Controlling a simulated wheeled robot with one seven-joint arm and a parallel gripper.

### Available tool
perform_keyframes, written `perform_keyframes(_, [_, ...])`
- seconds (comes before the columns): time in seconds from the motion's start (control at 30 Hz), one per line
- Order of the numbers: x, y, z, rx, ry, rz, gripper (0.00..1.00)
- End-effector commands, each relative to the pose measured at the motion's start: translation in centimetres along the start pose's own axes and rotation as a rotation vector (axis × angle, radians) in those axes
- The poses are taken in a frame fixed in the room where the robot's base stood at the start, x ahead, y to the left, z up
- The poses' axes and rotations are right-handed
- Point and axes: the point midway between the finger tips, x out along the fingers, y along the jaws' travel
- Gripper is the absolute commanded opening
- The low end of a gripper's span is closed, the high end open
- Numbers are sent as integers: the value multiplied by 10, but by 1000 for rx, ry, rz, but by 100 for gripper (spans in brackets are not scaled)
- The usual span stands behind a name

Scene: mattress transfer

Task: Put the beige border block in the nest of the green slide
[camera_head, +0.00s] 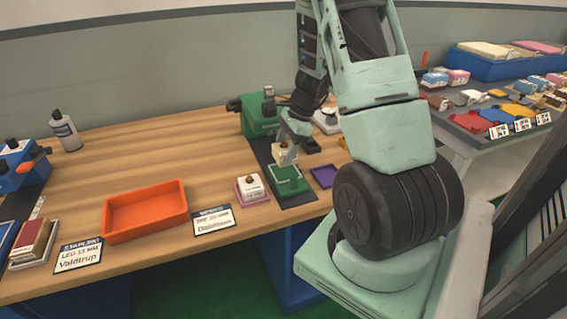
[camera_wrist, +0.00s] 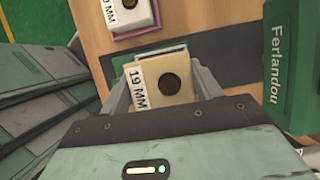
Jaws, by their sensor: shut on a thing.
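The beige border block (camera_wrist: 160,92) is between the fingers of my gripper (camera_wrist: 158,85), which is shut on it. In the head view the beige block (camera_head: 284,153) is held just above or at the green slide (camera_head: 286,180), a green frame on a dark strip. In the wrist view a green edge of the slide (camera_wrist: 165,50) shows just beyond the block. The nest itself is mostly hidden under the block, so I cannot tell whether they touch.
A green machine (camera_head: 262,118) marked "Ferlandou" stands behind the slide. A pink-edged block (camera_head: 253,190) sits left of the slide and a purple tray (camera_head: 323,176) right. An orange tray (camera_head: 145,210) and label cards stand further left. Bare wood lies between.

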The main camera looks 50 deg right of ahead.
Motion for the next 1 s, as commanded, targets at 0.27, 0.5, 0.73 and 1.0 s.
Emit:
perform_keyframes(0.27, [24,0,-10,1,-1,2,39])
perform_keyframes(0.5, [45,-1,-18,-2,0,-1,39])
perform_keyframes(0.73, [46,0,-19,-2,0,-1,39])
perform_keyframes(1.0, [48,0,-19,-1,0,0,72])
